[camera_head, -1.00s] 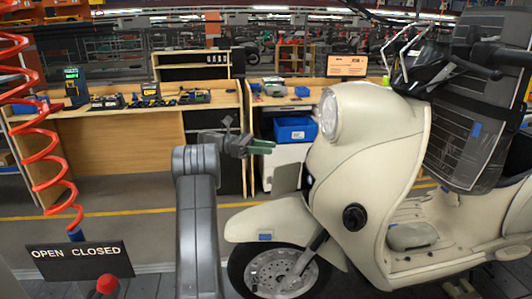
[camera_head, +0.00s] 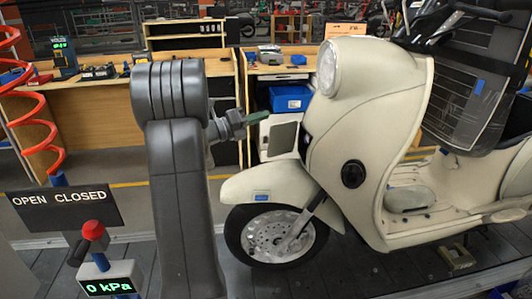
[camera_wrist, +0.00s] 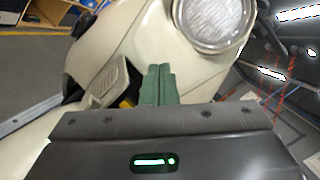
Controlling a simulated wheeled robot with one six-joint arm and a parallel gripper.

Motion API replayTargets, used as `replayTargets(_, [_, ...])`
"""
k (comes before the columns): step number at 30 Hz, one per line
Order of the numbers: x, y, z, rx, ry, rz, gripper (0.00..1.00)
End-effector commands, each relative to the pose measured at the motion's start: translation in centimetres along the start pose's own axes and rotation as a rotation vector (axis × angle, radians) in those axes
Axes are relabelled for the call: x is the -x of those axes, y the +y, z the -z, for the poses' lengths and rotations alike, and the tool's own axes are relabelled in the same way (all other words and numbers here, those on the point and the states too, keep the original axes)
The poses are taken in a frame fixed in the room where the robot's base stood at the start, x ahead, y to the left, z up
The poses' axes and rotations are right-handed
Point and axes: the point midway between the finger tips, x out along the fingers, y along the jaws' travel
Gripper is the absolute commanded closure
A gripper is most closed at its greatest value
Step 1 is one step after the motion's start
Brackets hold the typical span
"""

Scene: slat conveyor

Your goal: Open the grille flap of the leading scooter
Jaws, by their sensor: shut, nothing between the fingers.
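The cream scooter (camera_head: 375,110) stands on the slat conveyor with its front to the left. Its round headlight (camera_head: 329,68) also shows large at the top of the wrist view (camera_wrist: 213,18). In the wrist view a pale slatted grille flap (camera_wrist: 108,82) shows on the scooter's front, left of my fingers, beside a dark gap with some yellow. I cannot tell how far it stands open. My gripper (camera_head: 262,116) is shut and empty, left of the scooter's front and apart from it in the head view. Its green fingers (camera_wrist: 157,85) are together in the wrist view.
The front wheel and fender (camera_head: 268,190) project below my gripper. A red coiled hose (camera_head: 20,100), an OPEN CLOSED sign (camera_head: 65,202) and a 0 kPa display (camera_head: 109,287) stand at left. Workbenches with a blue bin (camera_head: 290,98) line the back.

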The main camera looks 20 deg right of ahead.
Motion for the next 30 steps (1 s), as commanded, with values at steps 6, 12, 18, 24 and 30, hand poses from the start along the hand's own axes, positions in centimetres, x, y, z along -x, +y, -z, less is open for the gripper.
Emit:
replayTargets(6, [3.5,0.2,5.2,0.272,-0.138,-0.162,1.00])
replayTargets(12, [6.8,0.4,9.9,0.478,-0.247,-0.281,1.00])
replayTargets(18, [8.4,0.5,12.2,0.574,-0.299,-0.334,1.00])
replayTargets(24, [7.4,1.0,12.2,0.583,-0.301,-0.339,1.00])
replayTargets(30, [4.3,2.2,11.6,0.581,-0.297,-0.337,1.00])
